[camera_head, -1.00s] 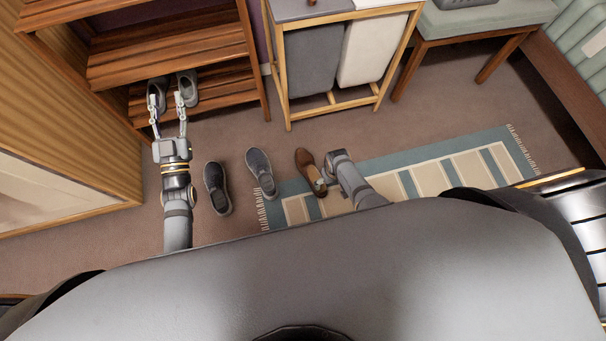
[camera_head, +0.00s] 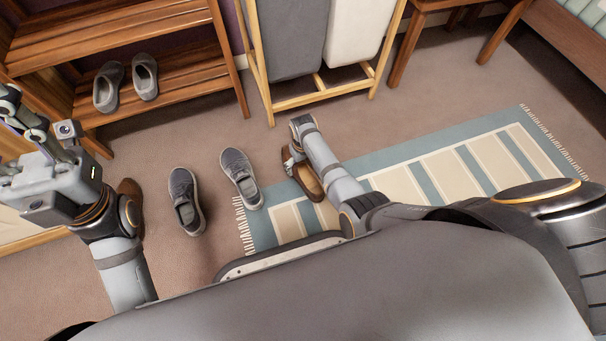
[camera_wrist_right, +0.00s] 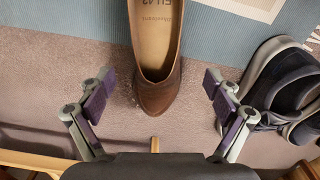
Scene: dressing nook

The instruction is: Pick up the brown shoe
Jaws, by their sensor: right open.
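The brown shoe (camera_head: 308,183) lies on the striped rug's left part, partly hidden by my right arm. In the right wrist view its open top and toe (camera_wrist_right: 157,60) show, toe pointing down the picture. My right gripper (camera_wrist_right: 158,97) is open, its two purple-padded fingers spread either side of the toe, with gaps on both sides. In the head view my right gripper (camera_head: 293,160) is at the shoe's far end, mostly hidden by its arm. My left gripper (camera_head: 10,145) is at the left edge, fingertips cut off or unclear. A brown item (camera_head: 131,190) shows partly behind it.
Another grey pair (camera_head: 126,84) sits on the wooden rack (camera_head: 180,92). A wood-framed hamper (camera_head: 320,95) stands behind.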

